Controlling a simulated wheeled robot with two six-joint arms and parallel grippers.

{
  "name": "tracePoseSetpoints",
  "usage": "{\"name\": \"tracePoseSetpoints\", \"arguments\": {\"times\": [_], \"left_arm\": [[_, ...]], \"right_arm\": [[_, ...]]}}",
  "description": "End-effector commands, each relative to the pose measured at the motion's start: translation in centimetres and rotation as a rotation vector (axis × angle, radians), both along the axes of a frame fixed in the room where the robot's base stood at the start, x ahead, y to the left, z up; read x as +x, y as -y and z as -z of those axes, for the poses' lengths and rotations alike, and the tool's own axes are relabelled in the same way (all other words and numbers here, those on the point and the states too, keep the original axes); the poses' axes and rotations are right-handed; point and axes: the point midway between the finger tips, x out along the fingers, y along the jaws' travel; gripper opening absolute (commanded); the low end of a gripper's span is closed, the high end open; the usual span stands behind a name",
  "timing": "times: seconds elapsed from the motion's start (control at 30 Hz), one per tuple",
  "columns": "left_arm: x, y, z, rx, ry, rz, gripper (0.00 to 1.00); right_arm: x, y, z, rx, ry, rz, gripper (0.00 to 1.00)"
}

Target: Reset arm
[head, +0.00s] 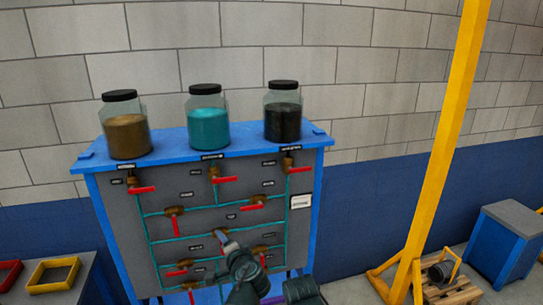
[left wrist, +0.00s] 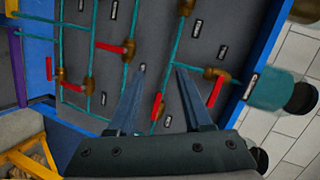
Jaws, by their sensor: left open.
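A grey panel (head: 192,225) in a blue frame carries teal pipes, brass valves and several red handles; it fills much of the left wrist view (left wrist: 140,30). My left gripper (head: 222,236) is in front of the panel's lower middle in the head view. In the left wrist view its two fingers (left wrist: 161,72) are spread apart with nothing held between them. A red handle (left wrist: 156,106) shows in the gap between them, and another red handle (left wrist: 215,92) is beside the right finger. Whether a finger touches the panel I cannot tell. My right gripper is not in view.
Jars of brown (head: 127,135), teal (head: 208,128) and black (head: 283,119) contents stand on the blue top. A yellow post (head: 442,140) and a blue box (head: 504,245) are at right. Red and yellow trays (head: 53,285) lie on a table at lower left.

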Motion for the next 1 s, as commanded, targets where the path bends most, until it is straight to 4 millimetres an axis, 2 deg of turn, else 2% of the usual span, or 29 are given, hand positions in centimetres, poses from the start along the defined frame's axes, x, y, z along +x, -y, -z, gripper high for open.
{"name": "tracePoseSetpoints", "arguments": {"times": [0.03,0.1,0.17,0.2,0.3,0.4,0.5,0.67,0.8,1.0], "left_arm": [[-1.5,0.0,5.1,-0.092,-0.059,-0.059,0.50],[-3.6,0.3,9.7,-0.215,-0.152,-0.138,0.50],[-5.6,1.1,13.5,-0.312,-0.241,-0.198,0.50],[-7.0,1.8,15.9,-0.375,-0.304,-0.234,0.50],[-10.8,4.0,21.2,-0.511,-0.469,-0.308,0.50],[-14.4,6.5,25.1,-0.620,-0.630,-0.360,0.50],[-17.5,8.7,27.5,-0.697,-0.769,-0.391,0.50],[-20.6,11.0,29.1,-0.765,-0.911,-0.413,0.50],[-21.4,11.6,29.2,-0.782,-0.948,-0.417,0.50],[-21.4,11.6,29.1,-0.782,-0.948,-0.417,0.50]], "right_arm": [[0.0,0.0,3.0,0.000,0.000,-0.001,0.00],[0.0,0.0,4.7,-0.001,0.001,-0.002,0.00],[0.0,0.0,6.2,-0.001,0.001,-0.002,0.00],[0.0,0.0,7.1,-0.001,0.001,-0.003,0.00],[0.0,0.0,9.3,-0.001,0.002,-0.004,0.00],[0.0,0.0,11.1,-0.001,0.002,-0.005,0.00],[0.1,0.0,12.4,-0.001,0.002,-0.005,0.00],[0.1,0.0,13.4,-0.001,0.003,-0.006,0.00],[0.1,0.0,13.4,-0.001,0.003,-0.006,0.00],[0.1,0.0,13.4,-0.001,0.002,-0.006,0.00]]}}
